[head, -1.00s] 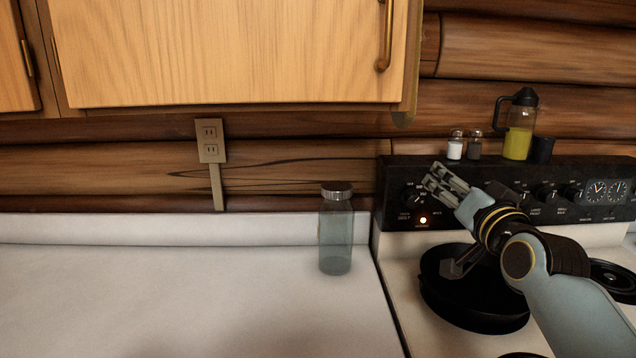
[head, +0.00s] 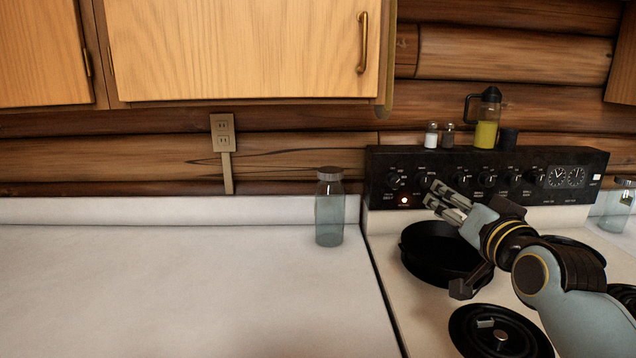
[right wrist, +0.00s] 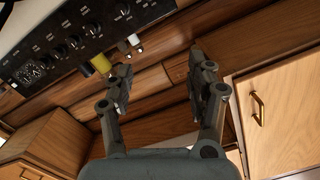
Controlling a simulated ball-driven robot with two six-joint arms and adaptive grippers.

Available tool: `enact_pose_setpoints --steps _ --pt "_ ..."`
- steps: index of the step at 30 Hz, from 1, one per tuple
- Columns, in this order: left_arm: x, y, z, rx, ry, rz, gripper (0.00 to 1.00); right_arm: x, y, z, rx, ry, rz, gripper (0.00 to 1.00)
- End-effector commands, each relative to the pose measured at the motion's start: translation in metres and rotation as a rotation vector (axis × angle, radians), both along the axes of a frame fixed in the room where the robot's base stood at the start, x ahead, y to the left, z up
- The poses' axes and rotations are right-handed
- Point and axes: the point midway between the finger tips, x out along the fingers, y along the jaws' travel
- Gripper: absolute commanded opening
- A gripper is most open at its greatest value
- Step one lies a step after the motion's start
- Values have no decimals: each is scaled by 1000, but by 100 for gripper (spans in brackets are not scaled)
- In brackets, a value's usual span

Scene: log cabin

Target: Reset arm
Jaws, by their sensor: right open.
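My right gripper (head: 447,201) is in front of the stove's control panel, above the black pan on the stove, with its arm coming in from the lower right. In the right wrist view its two fingers (right wrist: 160,88) are spread apart with nothing between them. My left gripper is in neither view.
A glass jar (head: 329,212) stands on the white counter (head: 180,290) left of the stove. A black pan (head: 425,262) sits on the stove below the control panel (head: 455,160). Shakers and a yellow-filled bottle (head: 486,128) stand on the panel top. The counter's left is clear.

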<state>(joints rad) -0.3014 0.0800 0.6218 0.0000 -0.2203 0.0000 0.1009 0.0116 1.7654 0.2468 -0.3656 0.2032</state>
Motion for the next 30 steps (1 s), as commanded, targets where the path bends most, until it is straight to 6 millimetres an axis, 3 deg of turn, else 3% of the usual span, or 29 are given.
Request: enact_pose_setpoints --steps 5,11,14,21,30 --pt "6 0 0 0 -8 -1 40 -26 0 -27 -58 106 19 56" --pt "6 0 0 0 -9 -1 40 -75 -3 -66 -156 287 51 56" --pt "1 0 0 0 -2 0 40 -110 -6 -88 -216 404 72 56" --pt "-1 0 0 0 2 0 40 -215 -19 -131 -368 717 127 56" --pt "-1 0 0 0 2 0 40 -323 -36 -145 -490 1016 178 56"
